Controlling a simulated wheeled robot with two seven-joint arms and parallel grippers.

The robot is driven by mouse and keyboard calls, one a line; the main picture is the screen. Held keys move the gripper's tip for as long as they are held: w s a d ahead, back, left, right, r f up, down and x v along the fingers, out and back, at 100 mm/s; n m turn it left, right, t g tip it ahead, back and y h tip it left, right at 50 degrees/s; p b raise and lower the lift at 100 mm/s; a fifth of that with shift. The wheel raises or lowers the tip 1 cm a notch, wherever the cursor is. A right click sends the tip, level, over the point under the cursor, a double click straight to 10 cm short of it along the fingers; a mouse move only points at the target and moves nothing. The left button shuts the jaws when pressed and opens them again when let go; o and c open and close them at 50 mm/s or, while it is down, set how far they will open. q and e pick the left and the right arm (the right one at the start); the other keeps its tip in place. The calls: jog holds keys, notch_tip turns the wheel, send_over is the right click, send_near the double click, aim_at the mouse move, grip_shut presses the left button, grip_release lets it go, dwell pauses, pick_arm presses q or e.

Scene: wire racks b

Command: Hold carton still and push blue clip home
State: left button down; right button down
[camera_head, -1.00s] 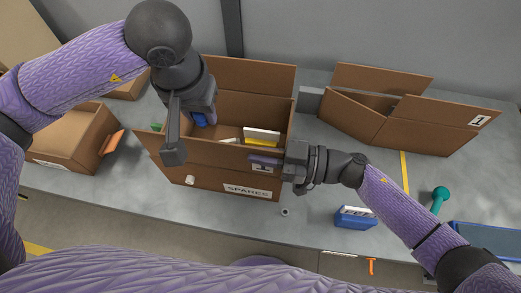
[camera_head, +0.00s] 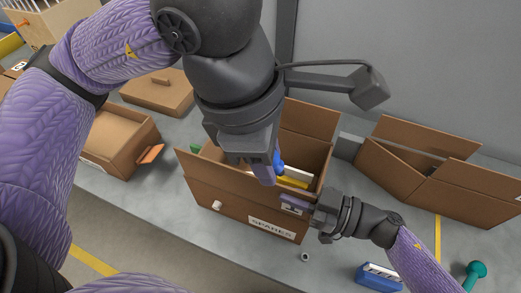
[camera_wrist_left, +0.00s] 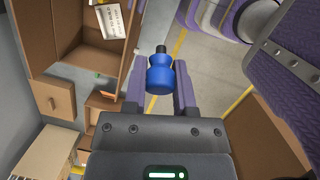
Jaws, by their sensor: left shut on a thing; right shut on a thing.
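The open brown carton (camera_head: 225,195) with a "SPARES" label (camera_head: 270,228) stands on the grey bench in the head view. My right gripper (camera_head: 297,204) is shut on the front wall of the carton near its right corner. My left gripper (camera_head: 265,172) is above the carton's opening, near the front right. It is shut on a blue piece (camera_head: 278,160), partly hidden by the fingers. In the left wrist view the blue piece (camera_wrist_left: 160,77) is rounded with a dark tip and sits between the fingers. I cannot tell whether it touches the carton.
Inside the carton lies a yellow and white item (camera_head: 295,177). Another open carton (camera_head: 440,190) stands to the right. A blue box (camera_head: 380,277) and a teal tool (camera_head: 474,272) lie at front right. A low brown box (camera_head: 120,140) is on the left.

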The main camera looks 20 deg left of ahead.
pick_arm(q)
jog(key=s+f+t+h, duration=0.1)
jog(key=s+f+h, duration=0.2)
jog(key=f, duration=1.1)
jog(key=s+f+t+h, duration=0.1)
jog(key=s+f+h, duration=0.15)
jog(key=f, duration=1.15)
jog(key=w+a+f+n+t+y, duration=0.1)
jog(key=a+f+n+t, duration=0.1)
jog(key=n+t, duration=0.1)
jog(key=w+a+f+n+t+y, duration=0.1)
jog(key=w+a+f+n+t, duration=0.1)
jog(key=n+t, duration=0.1)
jog(key=w+a+f+n+t+y, duration=0.1)
jog(key=a+f+n+t, duration=0.1)
jog(key=n+t, duration=0.1)
jog(key=shift+w+a+f+n, duration=0.15)
jog(key=shift+w+n, duration=0.25)
jog(key=shift+n, duration=0.2)
jog(key=s+a+n+t+y, duration=0.2)
jog(key=s+a+n+y, duration=0.2)
jog(key=a, duration=0.4)
jog(key=shift+s+t+y, duration=0.3)
jog(key=shift+y, duration=0.25)
jog(key=shift+w+d, duration=0.1)
jog(key=shift+w, duration=2.35)
